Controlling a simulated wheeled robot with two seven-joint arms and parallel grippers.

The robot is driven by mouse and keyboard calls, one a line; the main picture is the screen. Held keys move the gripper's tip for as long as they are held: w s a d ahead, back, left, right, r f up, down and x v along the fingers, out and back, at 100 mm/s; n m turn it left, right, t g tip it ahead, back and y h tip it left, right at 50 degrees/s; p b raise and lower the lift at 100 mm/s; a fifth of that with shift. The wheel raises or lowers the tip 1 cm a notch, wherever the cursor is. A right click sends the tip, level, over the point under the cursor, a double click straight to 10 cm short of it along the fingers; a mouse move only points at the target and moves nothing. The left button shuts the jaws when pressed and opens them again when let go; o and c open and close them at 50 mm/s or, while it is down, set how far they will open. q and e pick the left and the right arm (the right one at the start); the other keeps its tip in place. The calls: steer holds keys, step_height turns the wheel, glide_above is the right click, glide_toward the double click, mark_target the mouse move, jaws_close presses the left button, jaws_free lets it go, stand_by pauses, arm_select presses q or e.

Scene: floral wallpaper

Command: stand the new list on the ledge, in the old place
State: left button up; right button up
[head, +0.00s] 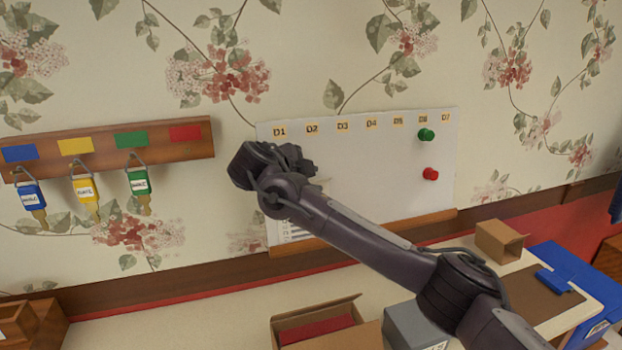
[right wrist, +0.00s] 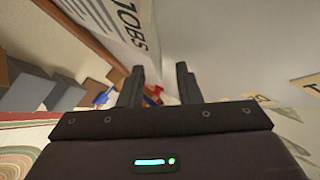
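The white board (head: 390,170) on the wall has day labels D1 to D7 and a brown wooden ledge (head: 435,220) along its bottom. A printed list (head: 284,230) shows at the board's lower left, just above the ledge, largely hidden by my right arm. In the right wrist view a sheet headed JOBS (right wrist: 112,25) stands close beyond the left finger; I cannot tell whether it is the new or old list. My right gripper (right wrist: 160,70) is open, its fingers apart with no sheet visible between them. It also shows in front of the board's left side (head: 305,160). My left gripper is out of view.
Green (head: 426,134) and red (head: 430,174) magnets sit at the board's right. A key rack (head: 110,150) hangs at left. Below are an open cardboard box (head: 315,330), a grey box (head: 420,322), a small carton (head: 498,240) and a blue bin (head: 575,265).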

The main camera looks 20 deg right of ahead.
steer(key=v, duration=0.7)
steer(key=shift+s+a+b, duration=0.2)
steer(key=shift+a+b, duration=0.1)
